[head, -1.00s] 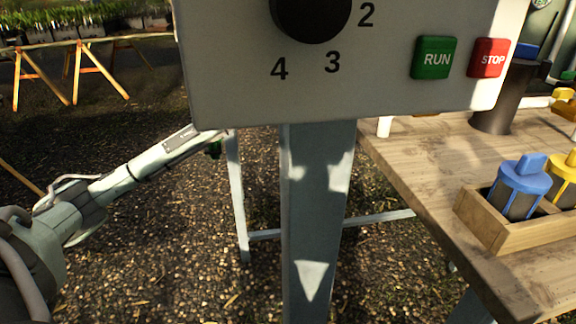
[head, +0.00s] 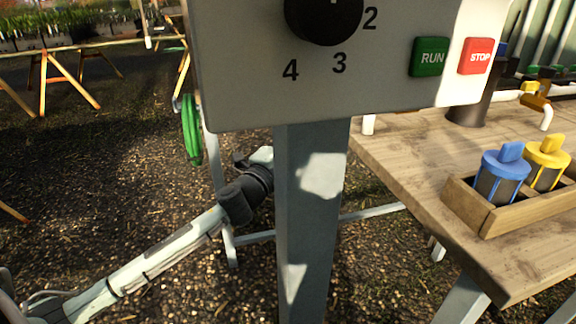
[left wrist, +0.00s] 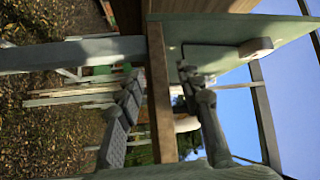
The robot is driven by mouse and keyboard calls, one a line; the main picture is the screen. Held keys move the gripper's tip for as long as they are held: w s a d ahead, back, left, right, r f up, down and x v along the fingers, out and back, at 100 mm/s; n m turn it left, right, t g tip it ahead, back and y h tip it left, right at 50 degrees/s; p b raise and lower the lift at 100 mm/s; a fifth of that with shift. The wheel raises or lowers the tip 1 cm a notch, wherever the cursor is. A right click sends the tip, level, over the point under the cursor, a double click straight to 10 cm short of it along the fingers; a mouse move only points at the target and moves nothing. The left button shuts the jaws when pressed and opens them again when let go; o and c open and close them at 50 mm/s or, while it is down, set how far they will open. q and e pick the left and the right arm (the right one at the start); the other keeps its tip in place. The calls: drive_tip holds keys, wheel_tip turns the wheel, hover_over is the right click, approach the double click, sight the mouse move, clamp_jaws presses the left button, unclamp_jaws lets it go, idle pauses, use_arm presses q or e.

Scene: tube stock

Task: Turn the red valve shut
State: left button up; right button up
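No red valve shows in either view. A green handwheel (head: 191,130) stands upright at the left edge of the control panel in the head view. My left arm reaches in from the lower left, and its dark wrist end is below and right of the green wheel, partly hidden behind the grey post. Its fingers are not clear there. In the left wrist view my left gripper (left wrist: 160,78) has its two fingers apart, with a brown board edge showing between them. I see nothing held. My right gripper is not in view.
The control panel (head: 250,95) has a black dial, a green RUN button and a red STOP button. Its grey post (head: 308,235) stands close to my left arm. A wooden table (head: 410,165) at right bears a box with blue and yellow capped items. Gravel ground at left is open.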

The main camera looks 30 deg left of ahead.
use_arm(q)
wheel_tip(320, 180, down, 7)
drive_tip(key=s+a+n+g+y, duration=0.1)
drive_tip(key=s+a+n+y, duration=0.1)
drive_tip(key=n, duration=0.2)
drive_tip(key=shift+g+y, duration=0.3)
drive_tip(key=shift+g, duration=0.1)
drive_tip(key=shift+s+a, duration=0.1)
